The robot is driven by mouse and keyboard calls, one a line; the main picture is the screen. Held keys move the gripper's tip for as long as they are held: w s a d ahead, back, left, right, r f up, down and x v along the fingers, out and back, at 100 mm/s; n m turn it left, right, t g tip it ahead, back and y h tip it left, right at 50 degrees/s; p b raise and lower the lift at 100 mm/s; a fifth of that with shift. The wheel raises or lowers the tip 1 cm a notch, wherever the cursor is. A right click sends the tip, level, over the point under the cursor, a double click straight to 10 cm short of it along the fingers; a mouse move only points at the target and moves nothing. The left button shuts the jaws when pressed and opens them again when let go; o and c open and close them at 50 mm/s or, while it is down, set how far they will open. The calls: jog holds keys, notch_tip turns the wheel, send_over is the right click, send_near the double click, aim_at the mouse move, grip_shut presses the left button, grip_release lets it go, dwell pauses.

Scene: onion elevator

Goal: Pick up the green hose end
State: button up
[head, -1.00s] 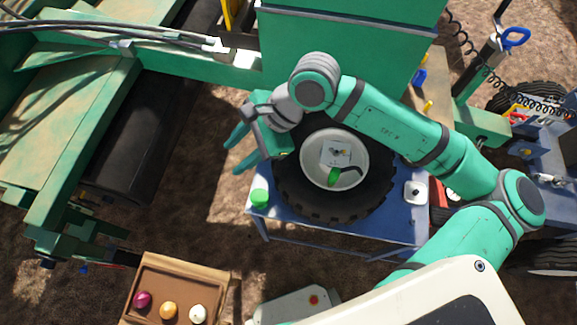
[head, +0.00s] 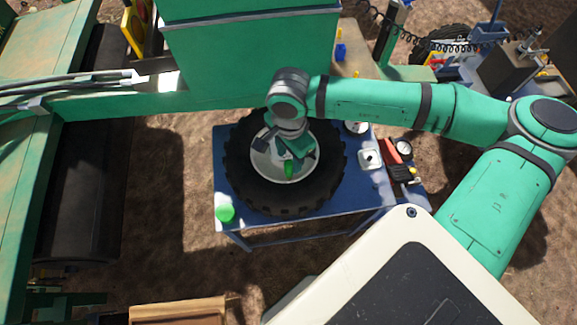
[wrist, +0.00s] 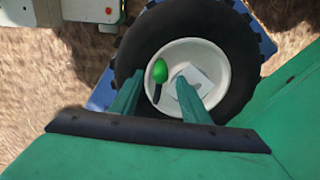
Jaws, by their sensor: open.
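A rounded green piece with a black stem, apparently the green hose end (head: 289,170), lies in the white hub of a large black tire (head: 240,176). In the wrist view the green hose end (wrist: 160,69) is at the upper left of the white hub (wrist: 215,62). My gripper (head: 298,150) is over the hub, with its fingers pointing down into it. In the wrist view my gripper (wrist: 160,80) is open and empty. The hose end shows between the two fingertips; I cannot tell the remaining gap in depth.
The tire lies on a blue table (head: 345,207) with a green cup-like object (head: 225,213) at its front left corner. A white square item (head: 369,159) and red tool (head: 397,150) are to the right. A large green machine (head: 250,50) stands close behind. A wooden crate (head: 178,309) is at the front.

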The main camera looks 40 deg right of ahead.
aim_at(289, 162)
jog(key=shift+f, duration=2.75)
grip_shut()
